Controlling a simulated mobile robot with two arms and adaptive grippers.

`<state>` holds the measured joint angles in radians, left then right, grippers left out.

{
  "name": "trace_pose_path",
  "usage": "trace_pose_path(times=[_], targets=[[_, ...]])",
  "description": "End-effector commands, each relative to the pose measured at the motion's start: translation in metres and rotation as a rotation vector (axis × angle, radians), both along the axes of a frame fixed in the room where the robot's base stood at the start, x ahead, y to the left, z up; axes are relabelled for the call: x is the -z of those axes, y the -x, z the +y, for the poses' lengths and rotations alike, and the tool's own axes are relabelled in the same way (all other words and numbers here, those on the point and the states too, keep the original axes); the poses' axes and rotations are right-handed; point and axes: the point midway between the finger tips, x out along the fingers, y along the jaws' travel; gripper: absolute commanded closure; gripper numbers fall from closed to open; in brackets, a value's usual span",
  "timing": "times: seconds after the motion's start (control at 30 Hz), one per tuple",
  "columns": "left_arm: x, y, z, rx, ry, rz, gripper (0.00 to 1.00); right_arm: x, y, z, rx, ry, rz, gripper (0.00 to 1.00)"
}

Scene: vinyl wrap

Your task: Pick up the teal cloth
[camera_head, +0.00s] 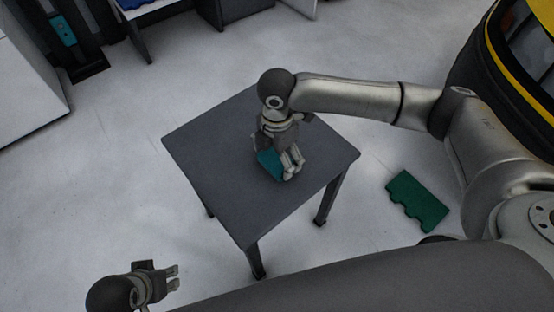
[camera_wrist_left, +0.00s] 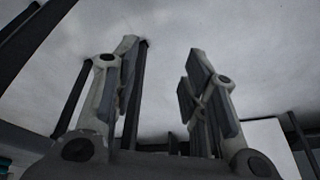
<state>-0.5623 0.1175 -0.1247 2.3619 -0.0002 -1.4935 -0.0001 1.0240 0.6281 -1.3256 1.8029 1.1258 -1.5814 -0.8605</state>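The teal cloth (camera_head: 267,164) lies on the dark grey table (camera_head: 220,168), partly hidden by my right gripper. My right gripper (camera_head: 294,172) points down over the cloth's right side, with its fingers close together. I cannot tell whether it touches or pinches the cloth. My left gripper (camera_head: 173,279) is at the lower left of the head view, well away from the table. In the left wrist view its two fingers (camera_wrist_left: 162,85) stand wide apart with nothing between them.
A dark green notched piece (camera_head: 417,201) lies on the floor right of the table. A black and yellow car body (camera_head: 507,38) is at the upper right. Benches stand at the top, and a white cabinet (camera_head: 25,85) at the left. The table's left half is bare.

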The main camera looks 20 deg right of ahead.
Motion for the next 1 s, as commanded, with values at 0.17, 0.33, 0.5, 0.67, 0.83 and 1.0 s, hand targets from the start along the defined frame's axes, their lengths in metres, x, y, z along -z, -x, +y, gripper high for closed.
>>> trace_pose_path(times=[0.17,0.33,0.5,0.67,0.83,1.0], targets=[[0.0,0.0,0.0,0.0,0.0,0.0,0.6,0.0,0.0,0.0,0.0,0.0,0.0,0.38],[0.0,0.0,0.0,0.0,0.0,-0.001,0.6,0.0,0.0,0.0,0.0,0.0,0.0,0.38],[0.0,-0.001,0.0,0.0,0.0,-0.002,0.6,-0.002,0.0,0.0,0.0,0.0,-0.001,0.38],[0.008,-0.002,-0.001,0.001,0.0,0.004,0.6,-0.01,0.0,0.0,0.0,-0.001,-0.001,0.38],[0.034,-0.006,-0.002,0.004,0.0,0.022,0.6,-0.028,-0.001,0.001,0.0,-0.002,-0.001,0.38],[0.07,-0.007,-0.003,0.007,-0.001,0.043,0.6,-0.057,0.018,-0.001,-0.002,-0.002,-0.001,0.38]])
